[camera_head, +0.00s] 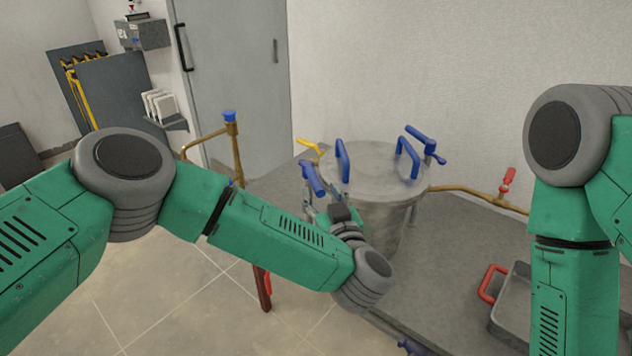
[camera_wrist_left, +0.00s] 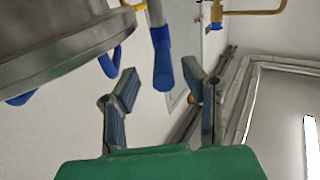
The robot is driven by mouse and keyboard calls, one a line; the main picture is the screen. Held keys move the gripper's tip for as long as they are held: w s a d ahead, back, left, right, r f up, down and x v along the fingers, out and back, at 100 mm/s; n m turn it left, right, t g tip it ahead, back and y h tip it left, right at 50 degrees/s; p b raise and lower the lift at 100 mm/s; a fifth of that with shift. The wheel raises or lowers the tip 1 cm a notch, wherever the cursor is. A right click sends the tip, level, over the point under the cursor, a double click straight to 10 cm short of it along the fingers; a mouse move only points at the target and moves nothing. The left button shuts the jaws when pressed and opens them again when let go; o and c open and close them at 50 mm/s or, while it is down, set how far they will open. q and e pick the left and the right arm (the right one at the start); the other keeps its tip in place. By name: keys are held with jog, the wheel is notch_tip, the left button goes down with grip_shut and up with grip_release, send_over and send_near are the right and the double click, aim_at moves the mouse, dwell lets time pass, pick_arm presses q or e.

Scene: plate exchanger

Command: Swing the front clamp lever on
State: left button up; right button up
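A metal vessel (camera_head: 375,205) with a round lid (camera_head: 380,172) stands on a grey bench. A blue-gripped clamp lever (camera_head: 313,178) sticks up at the lid's left edge. My left gripper (camera_head: 311,200) is just below this lever, partly hidden by my own wrist. In the left wrist view, its two fingers are apart, and the blue lever (camera_wrist_left: 162,65) hangs between and just beyond the fingertips, apparently untouched. My right arm shows at the right, but its gripper is out of frame.
Blue handles (camera_head: 408,158) stand on the lid, and another blue lever (camera_head: 425,139) is at its far right. A yellow-handled valve (camera_head: 311,146) sits behind. A brass pipe (camera_head: 237,158) rises at left. A red-handled tray (camera_head: 515,310) lies on the bench at right.

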aim_at(315, 181)
pick_arm(q)
jog(key=shift+x, duration=2.35)
grip_shut()
jog(key=shift+a, duration=0.1)
